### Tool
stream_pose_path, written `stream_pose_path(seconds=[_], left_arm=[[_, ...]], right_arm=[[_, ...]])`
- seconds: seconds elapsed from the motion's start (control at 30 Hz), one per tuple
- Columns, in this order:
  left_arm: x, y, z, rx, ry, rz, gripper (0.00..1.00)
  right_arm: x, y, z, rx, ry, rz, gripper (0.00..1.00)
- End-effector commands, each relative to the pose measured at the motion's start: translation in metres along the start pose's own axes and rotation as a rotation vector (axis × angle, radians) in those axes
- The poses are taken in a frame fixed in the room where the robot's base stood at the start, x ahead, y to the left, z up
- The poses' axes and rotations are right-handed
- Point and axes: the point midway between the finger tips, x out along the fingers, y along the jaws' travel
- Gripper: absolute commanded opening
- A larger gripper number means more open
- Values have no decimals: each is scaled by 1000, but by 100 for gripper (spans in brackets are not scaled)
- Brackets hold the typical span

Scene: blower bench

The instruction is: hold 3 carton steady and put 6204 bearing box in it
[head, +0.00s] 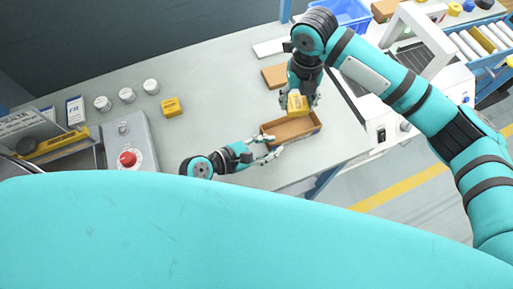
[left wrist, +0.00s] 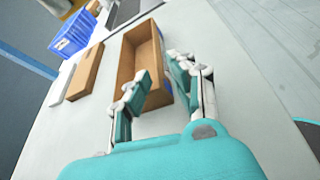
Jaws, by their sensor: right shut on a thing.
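The open brown carton (head: 310,132) lies on the bench; it also shows in the left wrist view (left wrist: 127,62), empty as far as I can see. My right gripper (head: 298,101) is shut on a small yellow box (head: 297,106), held over the carton's far side; its print is too small to read. My left gripper (head: 271,145) is at the carton's near left end, its fingers spread apart. In the left wrist view its fingers (left wrist: 163,83) overlap the carton's near end; I cannot tell whether they touch it.
Another yellow box (head: 171,106) stands left, near white round containers (head: 127,95). A control box with a red button (head: 127,159) is at the lower left. A flat brown piece (head: 272,76) and blue crate (head: 349,14) are behind the carton. The middle bench is clear.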

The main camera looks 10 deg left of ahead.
Motion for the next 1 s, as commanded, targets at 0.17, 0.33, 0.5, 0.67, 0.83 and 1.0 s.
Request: stream_pose_path(seconds=[0.17,0.33,0.5,0.67,0.83,1.0], left_arm=[[34,0,2,1,-3,1,23],[54,0,0,1,-1,0,23],[63,0,0,3,0,0,23],[64,0,0,3,1,0,23],[64,0,0,3,0,0,15],[64,0,0,3,0,0,0]], right_arm=[[0,0,0,0,-1,0,13],[0,0,0,0,-1,0,13],[0,0,0,0,-1,0,13],[0,0,0,0,-1,0,13],[0,0,0,0,-1,0,13],[0,0,0,0,-1,0,13]])
